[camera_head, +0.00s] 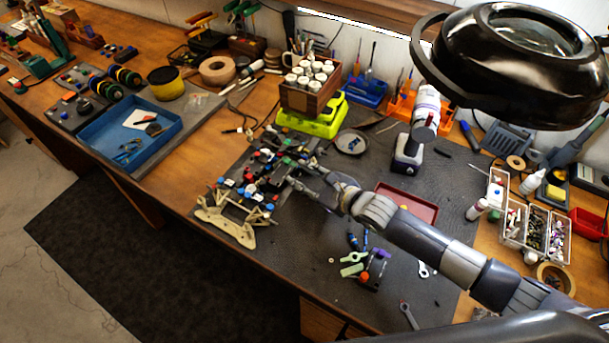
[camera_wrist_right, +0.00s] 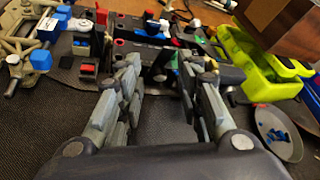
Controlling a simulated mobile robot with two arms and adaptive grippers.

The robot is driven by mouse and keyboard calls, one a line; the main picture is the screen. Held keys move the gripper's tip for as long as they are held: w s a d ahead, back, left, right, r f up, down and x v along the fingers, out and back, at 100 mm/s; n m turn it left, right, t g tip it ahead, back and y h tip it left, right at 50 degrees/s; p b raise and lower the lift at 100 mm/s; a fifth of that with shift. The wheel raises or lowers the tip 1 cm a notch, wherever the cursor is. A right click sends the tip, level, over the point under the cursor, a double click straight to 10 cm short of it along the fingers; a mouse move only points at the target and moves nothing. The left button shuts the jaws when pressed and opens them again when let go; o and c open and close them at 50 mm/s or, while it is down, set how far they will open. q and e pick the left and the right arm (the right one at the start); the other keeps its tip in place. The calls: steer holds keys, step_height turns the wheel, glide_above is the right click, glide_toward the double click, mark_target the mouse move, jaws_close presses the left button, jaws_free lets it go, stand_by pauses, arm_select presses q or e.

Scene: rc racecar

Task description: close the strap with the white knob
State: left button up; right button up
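The RC racecar (camera_head: 240,203), with a pale tan frame and dark chassis, lies on the grey mat; its near part also shows in the right wrist view (camera_wrist_right: 40,57). Several small red, blue and white parts sit on it. A small white part (camera_wrist_right: 195,23) shows beyond the fingers in the wrist view. I cannot tell whether it is the strap's white knob, and the strap cannot be made out. My right gripper (camera_head: 300,174) is at the car's right side. In the wrist view its two fingers (camera_wrist_right: 160,90) stand apart with nothing clearly between them. My left gripper is not in view.
A lime-green stand (camera_head: 313,124) with a wooden box of white jars (camera_head: 308,97) stands behind the car. A small grey dish (camera_head: 351,142) is right of it. A red tray (camera_head: 407,205) lies behind my right arm. A blue tray (camera_head: 130,139) is at left.

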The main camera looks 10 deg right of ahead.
steer(key=shift+s, duration=0.1)
steer(key=c, duration=0.7)
jaws_close()
steer(key=shift+a+r+g+h+p, duration=0.2)
steer(key=shift+r+g+h+p, duration=0.3)
steer(key=shift+p, duration=0.55)
steer(key=shift+w+a+r+n+g+h+p, duration=0.15)
steer(key=shift+a+g+h+p, duration=0.05)
steer(key=shift+g+h+p, duration=0.25)
steer(key=shift+w+a+r+n+g+h+p, duration=0.15)
steer(key=shift+g+h+p, duration=0.2)
steer(key=shift+p, duration=0.15)
steer(key=shift+w+a+g+h+p, duration=0.2)
steer(key=shift+a+g+h+p, duration=0.1)
steer(key=shift+g+h, duration=0.35)
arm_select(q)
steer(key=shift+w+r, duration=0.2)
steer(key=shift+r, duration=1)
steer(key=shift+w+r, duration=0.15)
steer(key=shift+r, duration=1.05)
arm_select(e)
steer(key=shift+w+a+n+g+h, duration=0.15)
steer(key=shift+n+g+h, duration=0.2)
steer(key=shift+h, duration=0.2)
